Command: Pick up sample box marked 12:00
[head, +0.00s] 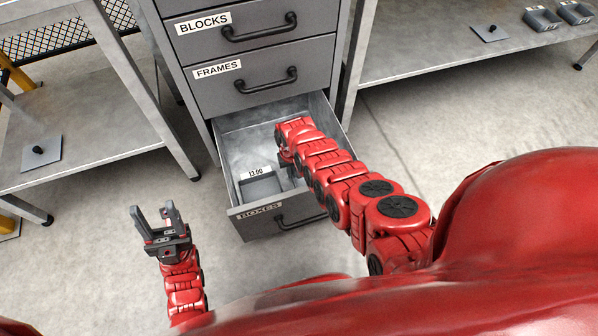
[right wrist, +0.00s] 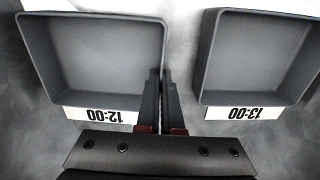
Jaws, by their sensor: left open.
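The sample box marked 12:00 (right wrist: 100,50) is a grey open tray in the right wrist view, with its label upside down along the near edge. My right gripper (right wrist: 162,76) has its two fingers close together on that box's right wall, near its corner, one finger inside and one outside. In the head view my right arm reaches into the open drawer and hides most of this box and the gripper. My left gripper (head: 156,210) is open and empty, left of the drawer and above the floor.
A second grey box marked 13:00 (right wrist: 262,55) stands beside the first, with a narrow gap; it also shows in the head view (head: 262,187). The drawer labelled BOXES (head: 275,222) is pulled out under closed BLOCKS and FRAMES drawers (head: 262,75). Metal tables stand at both sides.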

